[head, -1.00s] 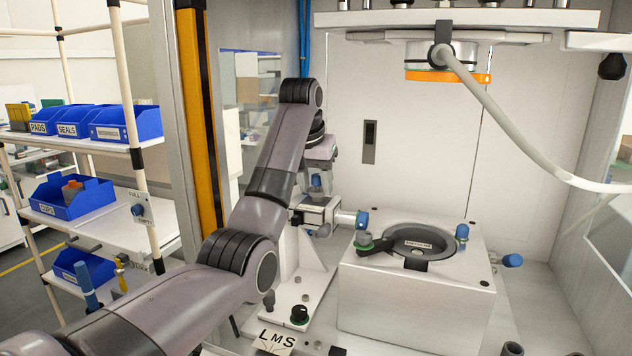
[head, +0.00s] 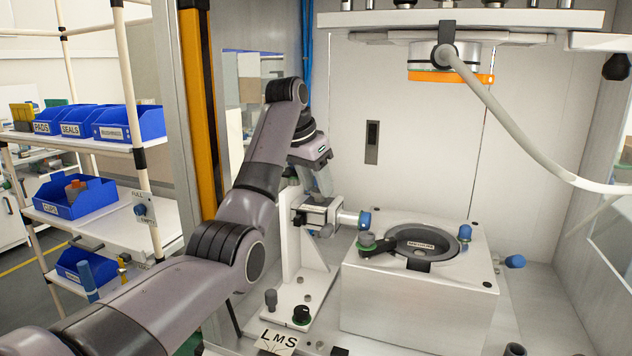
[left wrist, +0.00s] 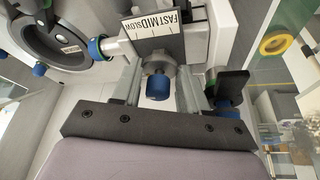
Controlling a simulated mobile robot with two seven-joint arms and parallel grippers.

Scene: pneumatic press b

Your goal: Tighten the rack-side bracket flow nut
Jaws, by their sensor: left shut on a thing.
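The bracket's metal block (head: 318,213) stands on a white upright bracket (head: 292,235), left of the press fixture. In the left wrist view a FAST/MID/SLOW scale plate (left wrist: 168,29) shows on this block. Below it is the flow nut, a grey nut with a blue end (left wrist: 157,87). My left gripper (head: 319,187) comes down onto the block from above. In the wrist view its fingers (left wrist: 158,76) stand on both sides of the nut, shut on it. In the head view the nut is hidden by the gripper. My right gripper is not in view.
A white fixture box (head: 400,300) with a dark round seat (head: 425,259) and blue-tipped knobs stands right of the bracket. A press head with an orange ring (head: 450,77) and grey hose hangs above. A rack with blue bins (head: 70,197) is at left.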

